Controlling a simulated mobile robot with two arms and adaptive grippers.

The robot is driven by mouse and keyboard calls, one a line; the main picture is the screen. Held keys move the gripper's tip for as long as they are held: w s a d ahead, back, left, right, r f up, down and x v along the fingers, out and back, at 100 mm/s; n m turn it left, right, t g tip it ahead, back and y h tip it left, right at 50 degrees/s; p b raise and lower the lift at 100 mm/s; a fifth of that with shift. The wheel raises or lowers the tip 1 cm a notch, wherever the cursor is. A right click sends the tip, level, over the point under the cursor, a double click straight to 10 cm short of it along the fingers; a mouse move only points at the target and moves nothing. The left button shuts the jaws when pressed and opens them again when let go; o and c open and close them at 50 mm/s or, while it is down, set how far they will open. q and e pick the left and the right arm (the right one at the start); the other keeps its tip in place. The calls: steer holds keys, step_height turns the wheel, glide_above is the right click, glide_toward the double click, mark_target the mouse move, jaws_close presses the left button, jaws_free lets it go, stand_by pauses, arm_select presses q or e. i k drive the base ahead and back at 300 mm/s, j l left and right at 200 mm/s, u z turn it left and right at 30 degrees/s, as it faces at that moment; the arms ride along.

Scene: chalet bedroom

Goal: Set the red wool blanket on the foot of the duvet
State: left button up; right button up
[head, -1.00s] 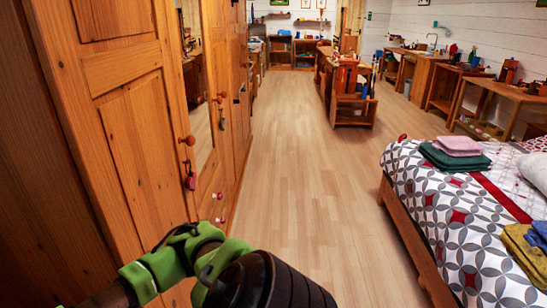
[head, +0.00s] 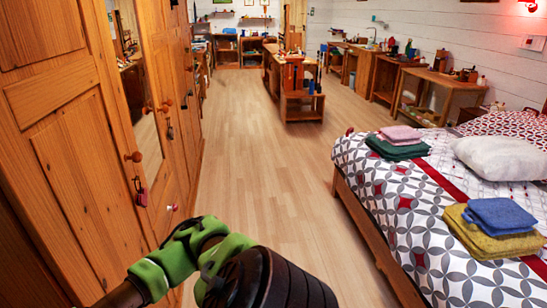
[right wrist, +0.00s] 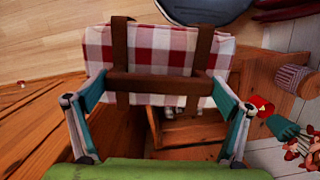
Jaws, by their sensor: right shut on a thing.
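A folded red and white checked blanket (right wrist: 160,48) with brown straps fills the upper middle of the right wrist view. My right gripper (right wrist: 158,85) is shut on the brown strap handle of it, its teal fingers on either side. The duvet (head: 407,217), white with grey rings and red diamonds, covers the bed at the right of the head view. The blanket does not show in the head view. Neither gripper shows there, only my green and black arm part at the bottom. My left gripper is in no view.
On the bed lie pink and green folded cloths (head: 396,146), blue and yellow folded cloths (head: 488,236) and a white pillow (head: 503,158). Wooden wardrobes (head: 75,135) line the left. Clear wooden floor (head: 265,180) runs between them. A wooden bench (head: 300,95) stands farther back.

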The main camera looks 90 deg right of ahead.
mark_target(428, 183)
steer(key=z, duration=1.25)
steer(key=l+z, duration=0.15)
steer(key=z, duration=0.3)
steer(key=i+l+z, duration=0.1)
steer(key=z, duration=0.3)
steer(key=i+l+z, duration=0.1)
steer(key=z, duration=0.35)
steer(key=i+l+z, duration=0.1)
steer(key=i+z, duration=0.2)
steer(key=z, duration=0.15)
steer(key=i+z, duration=0.25)
steer(key=z, duration=0.15)
steer(key=i+j+z, duration=0.1)
steer(key=i+z, duration=0.2)
steer(key=z, duration=0.15)
steer(key=i+j+z, duration=0.3)
steer(key=i, duration=0.25)
steer(key=i+j+z, duration=0.3)
steer(key=i+j, duration=0.2)
steer(key=j, duration=0.15)
steer(key=i+j, duration=0.7)
steer(key=j, duration=0.15)
